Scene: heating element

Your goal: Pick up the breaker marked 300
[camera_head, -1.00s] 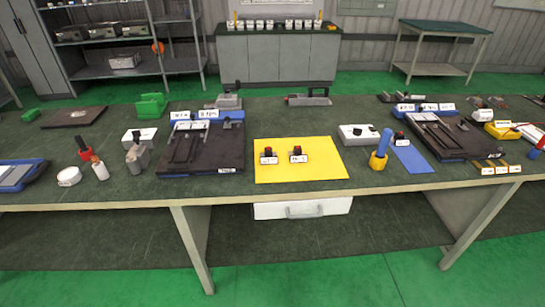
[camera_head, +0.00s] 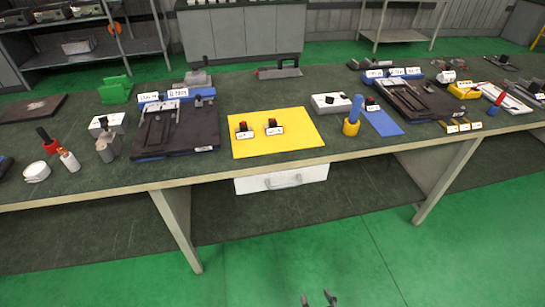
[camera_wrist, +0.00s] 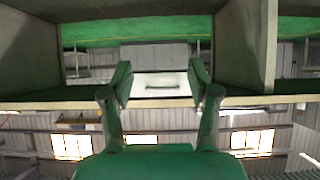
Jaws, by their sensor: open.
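Two small dark breakers with red parts and white labels stand on a yellow mat (camera_head: 285,148) on the workbench. They are the left breaker (camera_head: 243,130) and the right breaker (camera_head: 274,127). Their label markings are too small to read, so I cannot tell which is marked 300. My gripper (camera_head: 318,299) shows at the bottom edge of the head view, low in front of the bench and well away from the mat. In the wrist view my gripper (camera_wrist: 162,84) is open and empty, facing the bench's underside and a white drawer. No breaker shows there.
Left of the mat is a black board fixture (camera_head: 178,135). Right of it are a white box (camera_head: 331,104), a yellow cup with a blue handle (camera_head: 352,122) and a blue mat (camera_head: 383,122). A white drawer (camera_head: 282,179) hangs under the bench edge. The floor in front is clear.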

